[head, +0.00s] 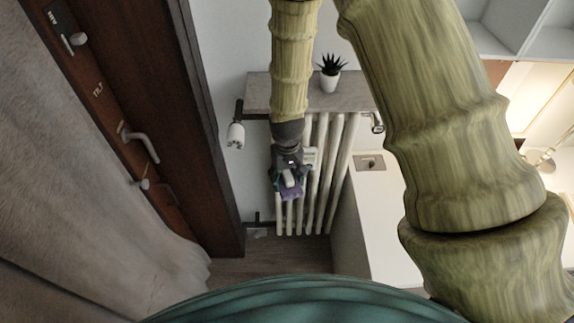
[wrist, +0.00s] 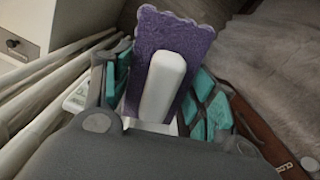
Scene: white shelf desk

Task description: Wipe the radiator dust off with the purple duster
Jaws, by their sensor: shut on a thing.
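The white ribbed radiator (head: 322,172) stands against the wall under a grey shelf in the head view. My gripper (head: 288,180) is in front of its left columns. In the wrist view my gripper (wrist: 160,105) is shut on the white handle of the purple duster (wrist: 180,40), between teal finger pads. The duster's purple head (head: 291,192) shows small in the head view, over the radiator's columns. I cannot tell whether it touches them. In the wrist view the radiator columns (wrist: 45,115) lie to the left of the duster. No dust is discernible at this size.
A grey shelf (head: 305,92) above the radiator bears a potted plant (head: 330,73). A valve (head: 236,134) sits at the radiator's left. A white desk (head: 378,205) stands close on the right. A brown door (head: 135,120) and a curtain (head: 90,190) are on the left.

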